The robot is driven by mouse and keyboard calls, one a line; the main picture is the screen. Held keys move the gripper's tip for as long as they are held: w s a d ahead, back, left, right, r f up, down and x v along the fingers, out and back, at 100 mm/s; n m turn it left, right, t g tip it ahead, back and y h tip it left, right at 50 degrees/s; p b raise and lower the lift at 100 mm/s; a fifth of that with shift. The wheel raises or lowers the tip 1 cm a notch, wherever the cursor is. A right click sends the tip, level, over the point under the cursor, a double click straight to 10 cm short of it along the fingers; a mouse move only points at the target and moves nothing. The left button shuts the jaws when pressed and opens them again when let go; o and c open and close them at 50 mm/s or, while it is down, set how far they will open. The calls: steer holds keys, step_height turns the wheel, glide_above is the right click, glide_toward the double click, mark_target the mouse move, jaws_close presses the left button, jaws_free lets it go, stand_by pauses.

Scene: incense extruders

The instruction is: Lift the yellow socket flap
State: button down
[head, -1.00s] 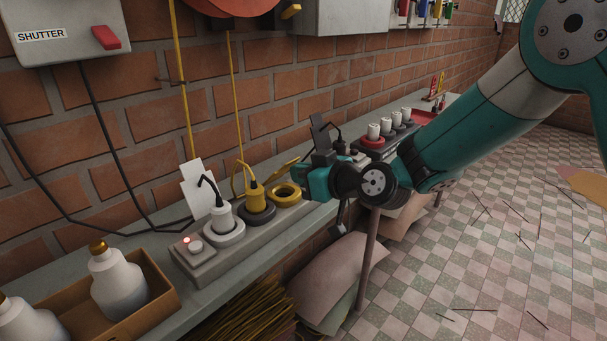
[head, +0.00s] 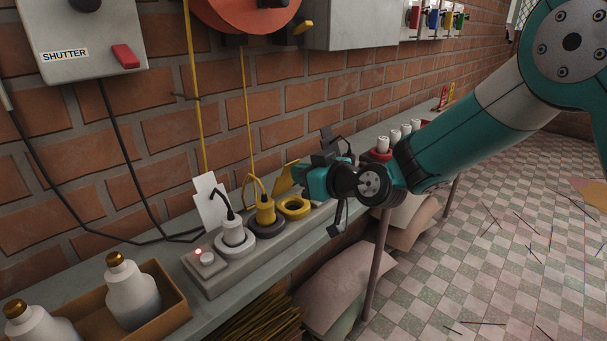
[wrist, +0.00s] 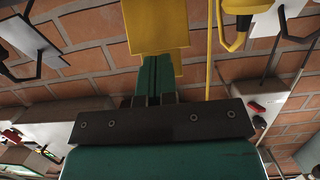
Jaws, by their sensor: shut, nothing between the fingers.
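The yellow socket flap (head: 286,178) stands tilted up behind the yellow socket ring (head: 294,206) on the grey socket strip. In the wrist view the flap (wrist: 155,25) is a flat yellow plate at the top middle. My gripper (wrist: 160,62) is shut and empty, its green fingers side by side. Their tips overlap the flap's lower part in the wrist view and seem to be against it; contact is not certain. In the head view my gripper (head: 304,180) is just right of the flap, with its fingertips mostly hidden.
A yellow plug (head: 265,211) with a cord and a white plug (head: 233,232) fill the sockets to the left. A white flap (head: 209,199) stands up behind the white one. A cardboard tray of bottles (head: 180,309) is at front left. The brick wall runs close behind.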

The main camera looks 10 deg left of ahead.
mark_target(291, 164)
steer(key=shift+w+a+r+p, duration=0.2)
steer(key=shift+w+a, duration=0.25)
steer(key=shift+a, duration=0.1)
steer(key=shift+w+a+r+p, duration=0.2)
steer(key=shift+w+a, duration=0.2)
steer(key=shift+a, duration=0.15)
steer(key=shift+w+a, duration=0.15)
steer(key=shift+r+x, duration=0.25)
steer(key=shift+x, duration=0.8)
